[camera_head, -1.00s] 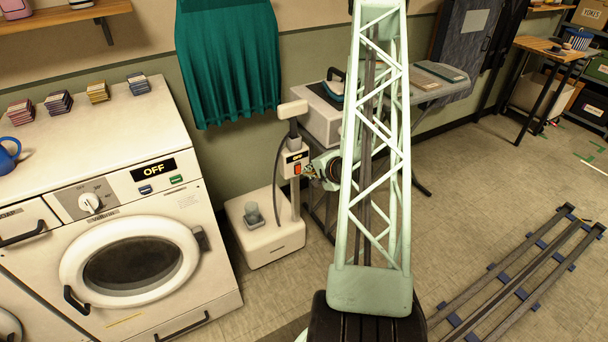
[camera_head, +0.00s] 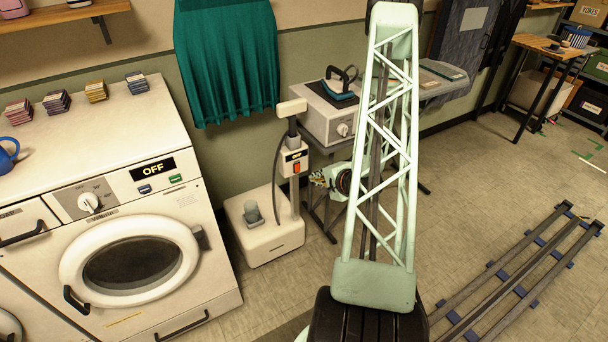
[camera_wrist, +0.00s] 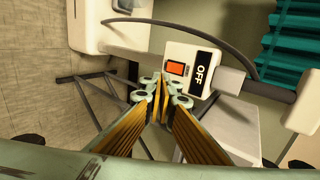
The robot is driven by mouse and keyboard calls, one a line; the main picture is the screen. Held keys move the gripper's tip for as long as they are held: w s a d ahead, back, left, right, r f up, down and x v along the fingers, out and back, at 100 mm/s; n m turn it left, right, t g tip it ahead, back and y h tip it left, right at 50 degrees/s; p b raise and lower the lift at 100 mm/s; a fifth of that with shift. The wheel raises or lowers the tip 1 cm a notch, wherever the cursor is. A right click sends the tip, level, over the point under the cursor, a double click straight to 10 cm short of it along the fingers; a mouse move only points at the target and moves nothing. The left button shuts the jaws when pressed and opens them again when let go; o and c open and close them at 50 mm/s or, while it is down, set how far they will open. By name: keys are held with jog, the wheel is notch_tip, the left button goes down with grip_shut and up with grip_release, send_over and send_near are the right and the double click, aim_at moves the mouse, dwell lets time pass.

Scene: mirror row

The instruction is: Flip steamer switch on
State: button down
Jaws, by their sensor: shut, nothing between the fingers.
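The steamer (camera_head: 268,228) stands on the floor right of the washer, with a white base and an upright pole. Its switch box (camera_head: 294,160) carries an OFF label and an orange-red switch (camera_head: 297,168). In the wrist view the switch (camera_wrist: 176,68) sits on the white box beside the black OFF label (camera_wrist: 201,73). My gripper (camera_head: 316,179) is to the right of the box and a little below it, apart from it in the head view. In the wrist view my gripper (camera_wrist: 164,84) is shut and empty, its tips close to the switch in the picture.
A washer (camera_head: 135,205) with its own OFF display stands on the left. A teal garment (camera_head: 228,65) hangs behind the steamer. An iron (camera_head: 342,82) sits on a white unit (camera_head: 330,115) behind my arm. Floor rails (camera_head: 520,275) lie at right.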

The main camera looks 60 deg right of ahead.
jog(key=shift+w+f, duration=0.1)
jog(key=b, duration=0.2)
send_near(298, 171)
notch_tip(298, 171, down, 4)
jog(key=w, duration=0.2)
jog(key=shift+w+d+f+b, duration=0.1)
jog(key=shift+w+d+b, duration=0.35)
jog(key=shift+w+d, duration=0.75)
jog(key=shift+w+a, duration=0.1)
jog(key=shift+w, duration=0.1)
jog(key=shift+w+f, duration=0.15)
jog(key=shift+w, duration=0.1)
jog(key=shift+s, duration=0.1)
jog(key=shift+r, duration=0.3)
